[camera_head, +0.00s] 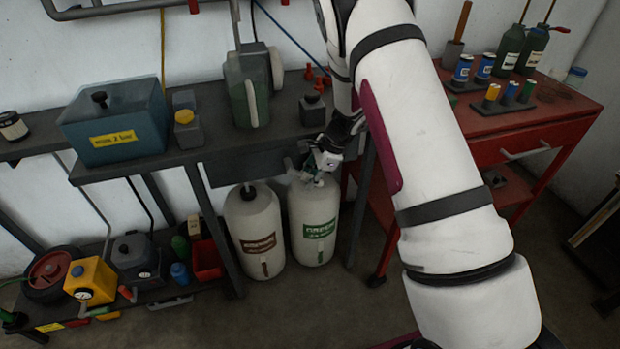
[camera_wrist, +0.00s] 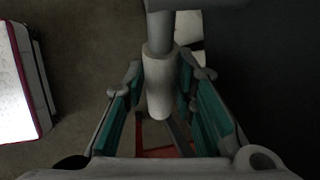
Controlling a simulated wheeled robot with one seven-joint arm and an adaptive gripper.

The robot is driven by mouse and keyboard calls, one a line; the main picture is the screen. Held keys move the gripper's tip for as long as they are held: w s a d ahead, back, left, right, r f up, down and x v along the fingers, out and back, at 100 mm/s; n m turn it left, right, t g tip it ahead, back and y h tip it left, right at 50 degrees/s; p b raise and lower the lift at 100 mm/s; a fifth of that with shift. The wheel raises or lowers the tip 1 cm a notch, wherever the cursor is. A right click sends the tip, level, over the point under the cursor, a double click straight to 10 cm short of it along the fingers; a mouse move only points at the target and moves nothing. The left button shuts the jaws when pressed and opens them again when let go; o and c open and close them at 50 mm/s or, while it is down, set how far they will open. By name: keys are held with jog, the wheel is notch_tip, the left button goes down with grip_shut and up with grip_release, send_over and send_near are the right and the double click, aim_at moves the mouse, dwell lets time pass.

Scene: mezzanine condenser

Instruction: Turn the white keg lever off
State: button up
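Two white kegs stand on the floor under the bench: one with a brown label (camera_head: 255,232) and, to its right, one with a green label (camera_head: 313,222). My gripper (camera_head: 322,168) is just above the top of the green-label keg and hides its fittings in the head view. In the wrist view, a pale cylindrical lever handle (camera_wrist: 158,92) on a grey stem lies between the teal-padded fingers of my gripper (camera_wrist: 162,75). The fingers stand apart on both sides, with narrow gaps visible beside the handle. Which way the lever is turned cannot be told.
The dark bench (camera_head: 240,130) carries a teal box (camera_head: 118,125) and a green jug (camera_head: 246,90), close above the kegs. A red cart (camera_head: 520,125) with bottles and cans stands to the right. A low shelf with a yellow box (camera_head: 92,280) is at left. The floor in front is clear.

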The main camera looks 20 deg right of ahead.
grip_shut()
jog(key=y+b, duration=0.1)
jog(key=f+y+b, duration=0.1)
jog(key=b, duration=0.1)
jog(key=shift+w+a+f, duration=0.1)
jog(key=shift+a+f, duration=0.05)
jog(key=shift+a, duration=0.15)
jog(key=shift+a+f+m+t+y+b, duration=0.1)
jog(key=shift+a+f+m+y+b, duration=0.1)
jog(key=shift+a+y+b, duration=0.8)
jog(key=shift+a+f+m+t+y+b, duration=0.2)
jog(key=shift+a+y+b, duration=0.25)
jog(key=shift+y+b, duration=0.95)
jog(key=shift+a+f+m+y+b, duration=0.1)
jog(key=shift+a+f+y+b, duration=0.15)
jog(key=shift+a+y+b, duration=0.9)
jog(key=shift+d+y, duration=0.35)
